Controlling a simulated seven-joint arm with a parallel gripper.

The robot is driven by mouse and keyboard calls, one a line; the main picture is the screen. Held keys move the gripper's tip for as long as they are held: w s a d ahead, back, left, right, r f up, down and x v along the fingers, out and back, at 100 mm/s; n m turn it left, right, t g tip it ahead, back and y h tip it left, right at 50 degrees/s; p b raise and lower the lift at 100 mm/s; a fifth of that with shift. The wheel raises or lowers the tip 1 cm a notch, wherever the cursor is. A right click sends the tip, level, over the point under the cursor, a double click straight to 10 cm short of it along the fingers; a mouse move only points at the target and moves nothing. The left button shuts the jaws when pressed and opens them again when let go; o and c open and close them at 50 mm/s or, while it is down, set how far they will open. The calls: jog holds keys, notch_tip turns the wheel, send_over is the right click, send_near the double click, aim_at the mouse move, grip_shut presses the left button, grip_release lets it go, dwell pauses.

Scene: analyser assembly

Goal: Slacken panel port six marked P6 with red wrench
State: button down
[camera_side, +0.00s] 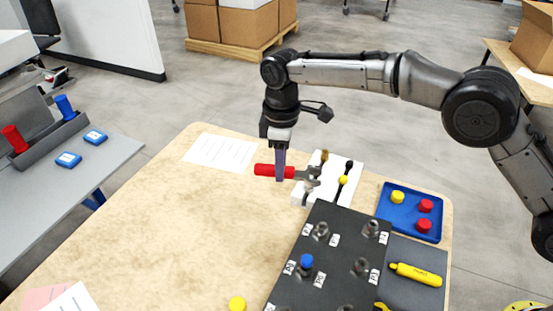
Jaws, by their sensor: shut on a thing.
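My gripper (280,178) points down and is shut on the red handle of the red wrench (263,170). The wrench lies roughly level, its grey jaw (309,173) pointing right, beside and over the white holder block (302,194); whether it touches the block is unclear. The dark panel (335,251) stands in front and to the right, with several metal ports and small white labels. One port carries a blue cap (306,261). The labels are too small to read surely, so I cannot tell which port is P6. The panel's near end is cut off by the frame.
The white holder also has small tools with black and yellow ends (343,180). A blue tray (382,213) holds yellow and red caps. A yellow cylinder (416,274) lies right of the panel. A yellow cap (237,303) is on the table (190,220), whose left part is mostly clear.

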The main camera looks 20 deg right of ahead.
jog(key=s+d+f+m, duration=0.1)
jog(key=s+f+m, duration=0.4)
jog(key=m, duration=1)
jog(key=shift+s+d+f, duration=0.15)
jog(key=shift+s+d, duration=0.2)
jog(key=shift+s, duration=0.05)
jog(key=shift+s+a+f, duration=0.15)
jog(key=shift+s+f, duration=0.45)
jog(key=shift+f, duration=0.15)
jog(key=shift+s+a+f, duration=0.15)
jog(key=shift+s+f, duration=0.4)
jog(key=shift+f, duration=0.2)
jog(key=shift+s, duration=0.15)
